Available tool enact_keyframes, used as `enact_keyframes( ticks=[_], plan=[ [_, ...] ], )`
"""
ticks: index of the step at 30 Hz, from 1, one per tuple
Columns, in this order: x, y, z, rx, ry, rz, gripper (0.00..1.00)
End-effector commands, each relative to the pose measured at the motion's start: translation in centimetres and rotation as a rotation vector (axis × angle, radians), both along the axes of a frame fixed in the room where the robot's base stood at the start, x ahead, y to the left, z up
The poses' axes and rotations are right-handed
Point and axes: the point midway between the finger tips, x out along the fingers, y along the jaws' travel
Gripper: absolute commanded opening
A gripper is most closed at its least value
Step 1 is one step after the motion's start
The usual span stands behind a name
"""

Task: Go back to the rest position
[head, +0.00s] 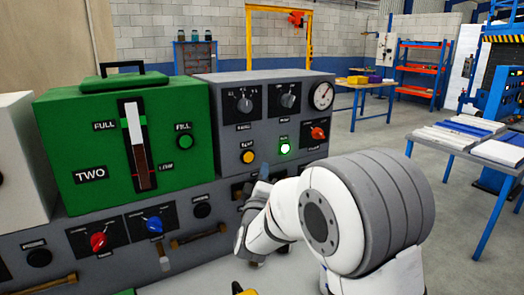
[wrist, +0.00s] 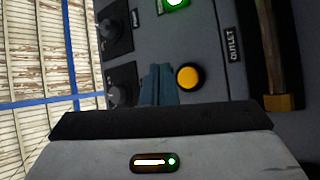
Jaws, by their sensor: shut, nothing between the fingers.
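My gripper (head: 264,174) is in front of the grey panel box (head: 222,122), low and to the right, partly hidden by my own white and grey arm. In the wrist view its two blue-teal fingers (wrist: 157,84) are together with nothing between them. Beside them in that view is a yellow button (wrist: 188,77), which also shows in the head view (head: 248,157). I cannot tell whether the fingertips touch the panel. The green lamp (head: 285,148) on the panel is lit; it also shows at the top of the wrist view (wrist: 174,2).
A green box (head: 85,150) marked TWO stands left of the grey box. Below are a red knob (head: 99,241), a blue knob (head: 155,225) and brass handles. A table with white and blue slabs (head: 480,137) stands at right. Open floor lies between.

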Motion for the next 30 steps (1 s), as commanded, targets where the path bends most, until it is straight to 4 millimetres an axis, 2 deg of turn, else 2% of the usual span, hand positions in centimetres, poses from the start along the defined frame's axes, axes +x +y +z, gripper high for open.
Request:
enact_keyframes(
  ticks=[3, 8, 14, 20, 27, 30],
  plan=[
    [0.1, -1.5, 0.7, 0.104, 0.122, 0.084, 0.0],
    [-1.3, -3.8, 0.1, 0.297, 0.372, 0.195, 0.0],
    [-5.8, -7.0, -1.9, 0.547, 0.706, 0.216, 0.0],
    [-13.3, -10.8, -4.2, 0.794, 1.026, 0.087, 0.0],
    [-24.7, -15.8, -6.5, 1.069, 1.317, -0.256, 0.0],
    [-28.7, -17.3, -6.9, 1.148, 1.382, -0.405, 0.0]
  ],
)
